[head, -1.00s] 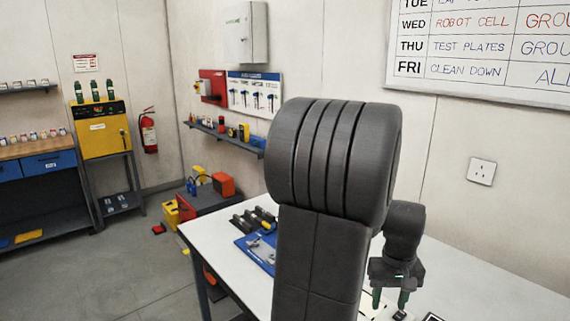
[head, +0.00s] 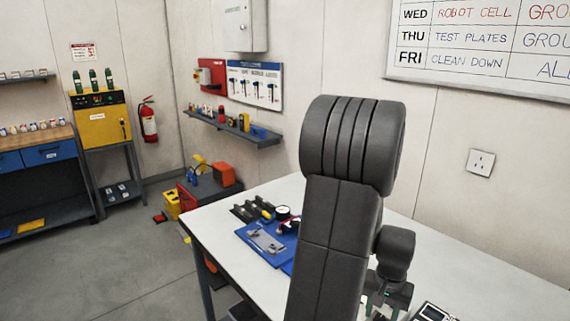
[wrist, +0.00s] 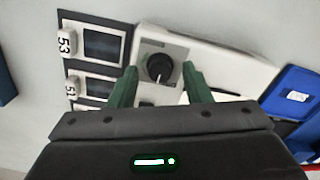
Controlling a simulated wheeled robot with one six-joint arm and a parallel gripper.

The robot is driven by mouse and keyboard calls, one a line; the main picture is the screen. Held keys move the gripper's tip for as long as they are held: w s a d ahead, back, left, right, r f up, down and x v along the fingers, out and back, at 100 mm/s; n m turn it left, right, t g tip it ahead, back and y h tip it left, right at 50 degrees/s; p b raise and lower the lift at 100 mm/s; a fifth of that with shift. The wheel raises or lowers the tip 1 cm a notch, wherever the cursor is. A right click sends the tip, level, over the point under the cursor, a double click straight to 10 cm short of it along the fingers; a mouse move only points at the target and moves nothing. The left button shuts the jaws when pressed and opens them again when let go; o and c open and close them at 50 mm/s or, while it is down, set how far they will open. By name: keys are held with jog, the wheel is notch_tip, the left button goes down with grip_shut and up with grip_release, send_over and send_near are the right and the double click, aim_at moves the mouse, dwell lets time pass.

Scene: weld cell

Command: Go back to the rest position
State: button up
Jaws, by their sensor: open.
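My gripper (head: 383,309) is low at the bottom of the head view, over the white table (head: 460,262), partly cut off by the frame edge. In the wrist view its two green fingers (wrist: 160,88) are apart with nothing held between them. Beyond the fingertips is a black rotary knob (wrist: 159,67) on a light panel. I cannot tell whether the fingers touch the panel. My dark arm stands in the middle of the head view and hides part of the table.
A blue mat (head: 258,242) with grey parts lies on the table's left part. A black device (head: 432,312) lies right of my gripper. In the wrist view, displays (wrist: 104,45) and a blue bin (wrist: 292,92) flank the panel. A wall shelf (head: 235,130) holds small items.

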jog(key=m+p, duration=0.1)
jog(key=m, duration=0.4)
jog(key=shift+m+p, duration=0.3)
jog(key=m+p, duration=0.1)
jog(key=m, duration=0.3)
jog(key=shift+p, duration=0.35)
jog(key=shift+r, duration=0.45)
